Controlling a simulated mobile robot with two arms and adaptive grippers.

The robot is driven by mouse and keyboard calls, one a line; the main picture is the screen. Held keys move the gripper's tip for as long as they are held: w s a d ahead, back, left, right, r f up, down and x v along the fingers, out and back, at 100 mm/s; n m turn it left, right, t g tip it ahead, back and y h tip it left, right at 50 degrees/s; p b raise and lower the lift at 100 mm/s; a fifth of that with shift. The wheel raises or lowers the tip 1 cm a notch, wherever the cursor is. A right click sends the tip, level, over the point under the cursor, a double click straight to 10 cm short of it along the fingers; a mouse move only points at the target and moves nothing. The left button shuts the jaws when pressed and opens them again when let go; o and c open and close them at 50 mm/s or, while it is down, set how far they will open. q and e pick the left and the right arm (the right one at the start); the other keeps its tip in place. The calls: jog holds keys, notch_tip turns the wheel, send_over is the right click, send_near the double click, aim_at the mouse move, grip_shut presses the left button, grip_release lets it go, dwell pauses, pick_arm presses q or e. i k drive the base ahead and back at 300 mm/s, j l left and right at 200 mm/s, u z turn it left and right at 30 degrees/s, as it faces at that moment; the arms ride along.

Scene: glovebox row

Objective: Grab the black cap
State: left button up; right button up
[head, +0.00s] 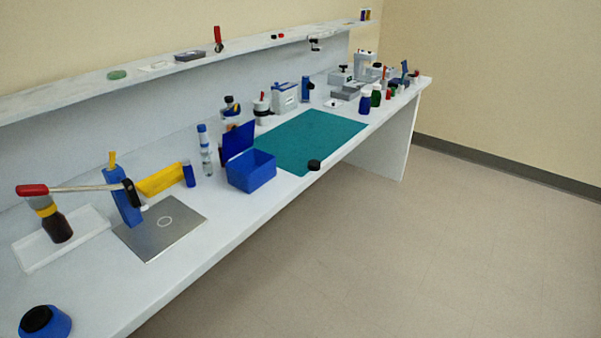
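Another black round top (36,319) sits on a blue round container (56,325) at the near left end of the bench. Neither of my grippers shows in the head view.
An open blue box (252,172) stands left of the cap. A metal plate (165,228), a white tray (62,240) and a brown bottle (56,228) are nearer. Several bottles and devices line the back and far end. A shelf (140,72) runs above. The floor (390,240) is clear.

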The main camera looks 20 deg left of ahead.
aim_at(314, 165)
jog(key=i+u, duration=0.15)
jog(key=u, duration=0.25)
jog(key=i+l+u, duration=0.15)
jog(key=u, duration=0.3)
jog(key=i+l+u, duration=0.15)
jog(key=u, duration=0.25)
jog(key=l+u, duration=0.4)
jog(key=i+j, duration=0.05)
jog(key=j, duration=0.05)
